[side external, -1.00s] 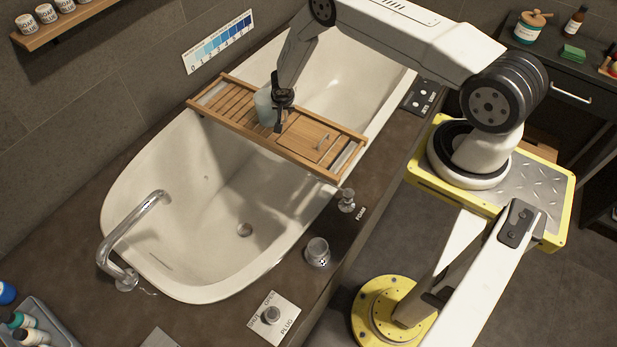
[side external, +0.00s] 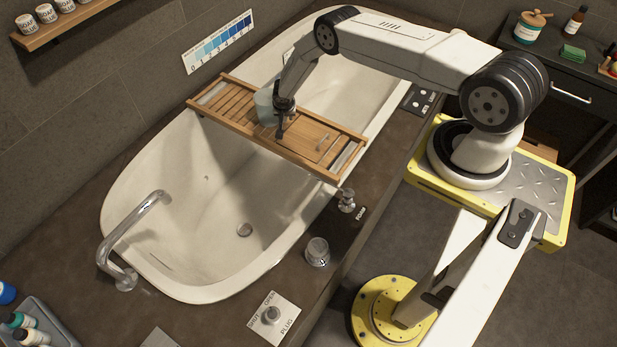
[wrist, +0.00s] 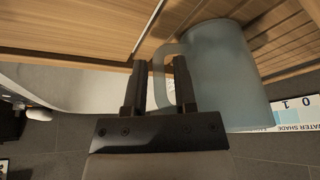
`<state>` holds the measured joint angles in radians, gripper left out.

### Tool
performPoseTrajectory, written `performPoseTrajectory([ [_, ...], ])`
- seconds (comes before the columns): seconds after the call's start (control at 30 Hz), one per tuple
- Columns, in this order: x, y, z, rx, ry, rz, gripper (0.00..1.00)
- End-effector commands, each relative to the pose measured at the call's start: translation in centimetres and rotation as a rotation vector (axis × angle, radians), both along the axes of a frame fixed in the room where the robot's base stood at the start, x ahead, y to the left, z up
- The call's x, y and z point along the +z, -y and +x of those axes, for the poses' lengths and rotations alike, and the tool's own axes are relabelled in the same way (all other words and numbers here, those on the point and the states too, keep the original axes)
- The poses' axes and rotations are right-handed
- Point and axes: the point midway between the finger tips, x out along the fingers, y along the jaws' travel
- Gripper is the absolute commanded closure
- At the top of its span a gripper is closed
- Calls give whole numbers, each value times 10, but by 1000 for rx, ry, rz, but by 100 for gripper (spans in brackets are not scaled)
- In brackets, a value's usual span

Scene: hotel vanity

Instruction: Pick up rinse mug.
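The rinse mug (side external: 264,106) is a pale blue, translucent cup standing on the slatted wooden bath tray (side external: 230,119). In the wrist view the mug (wrist: 226,75) is right of centre, with its looped handle (wrist: 158,77) pointing left toward my fingers. My gripper (wrist: 158,82) is open, with one finger on each side of the handle's outer bar and a gap visible between them. I cannot tell whether either finger touches it. In the side view my gripper (side external: 281,134) is at the mug's right side, hiding the handle.
The tray spans the white bathtub (side external: 160,180). A chrome faucet (side external: 135,230) curves over the tub's near-left end. Knobs (side external: 317,251) line the dark counter. A water-shade chart (side external: 218,42) is on the wall.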

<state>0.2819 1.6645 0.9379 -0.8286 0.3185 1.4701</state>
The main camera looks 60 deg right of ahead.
Motion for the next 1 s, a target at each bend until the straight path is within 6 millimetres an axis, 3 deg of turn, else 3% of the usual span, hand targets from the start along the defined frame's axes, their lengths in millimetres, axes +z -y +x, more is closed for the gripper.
performPoseTrajectory([
  [0.57, -1, 0, 0, 0, 0, 0, 65],
  [0.67, -1, 0, 0, 0, 0, 0, 97],
  [0.7, -1, 0, 0, 0, 0, 0, 100],
  [1.0, -1, 0, 0, 0, 0, 0, 100],
])
